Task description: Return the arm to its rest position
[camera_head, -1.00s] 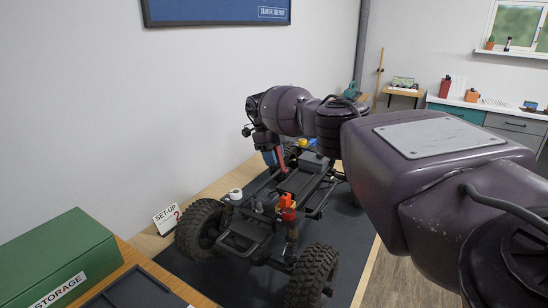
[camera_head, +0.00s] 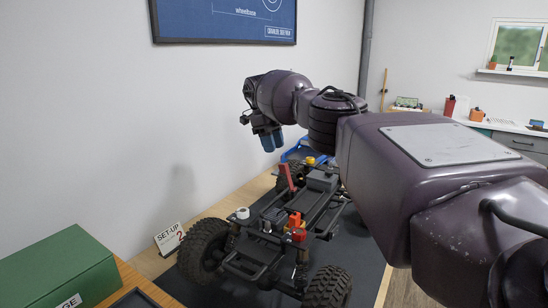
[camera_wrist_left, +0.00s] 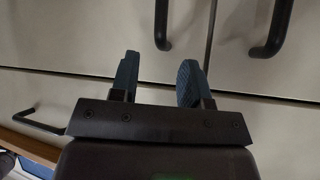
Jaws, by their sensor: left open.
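My right gripper (camera_head: 272,142) hangs above the far left part of the RC crawler chassis (camera_head: 262,250) in the head view, its blue fingertips clear of it. Nothing shows between the fingers, but they look close together from this side, so I cannot tell if they are apart. A red upright part (camera_head: 287,178) stands on the chassis below and right of the fingertips. My right arm reaches in from the right and hides some of the chassis's right side. My left gripper (camera_wrist_left: 158,80) is open and empty in the left wrist view, before pale drawer fronts with black handles.
The crawler sits on a dark mat on a wooden bench against the wall. A "SET-UP 2" card (camera_head: 170,239) and a green storage box (camera_head: 58,268) are at the left. A blue object (camera_head: 299,151) is behind the crawler. The air above the chassis's left side is free.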

